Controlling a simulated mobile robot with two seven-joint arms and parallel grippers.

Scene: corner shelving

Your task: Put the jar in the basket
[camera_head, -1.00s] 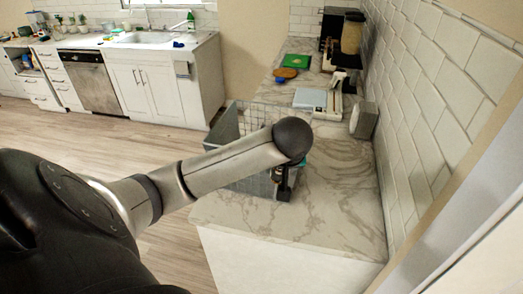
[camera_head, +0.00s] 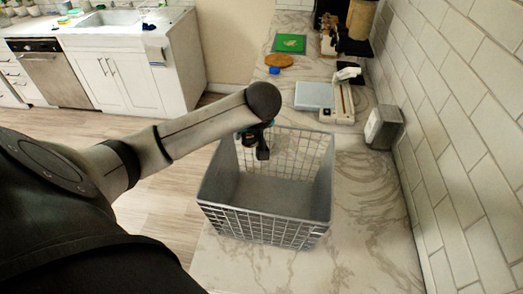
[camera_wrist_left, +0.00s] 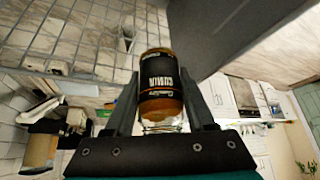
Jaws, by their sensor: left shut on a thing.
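The jar (camera_wrist_left: 160,88) has a black label and an amber-brown body. In the left wrist view it sits between the two fingers of my left gripper, which is shut on it. In the head view my left gripper (camera_head: 262,150) hangs over the far left part of the basket's opening; I cannot make out the jar there. The basket (camera_head: 265,229) is an open grey wire crate on the marble counter, and its visible floor looks empty. Its mesh also shows in the left wrist view (camera_wrist_left: 75,72). My right gripper is in neither view.
The marble counter (camera_head: 375,225) is clear to the right of the basket. A grey box-like thing (camera_head: 383,127) stands by the tiled wall. A white scale-like device (camera_head: 337,102), a round brown board (camera_head: 279,60) and a green board (camera_head: 289,43) lie farther back.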

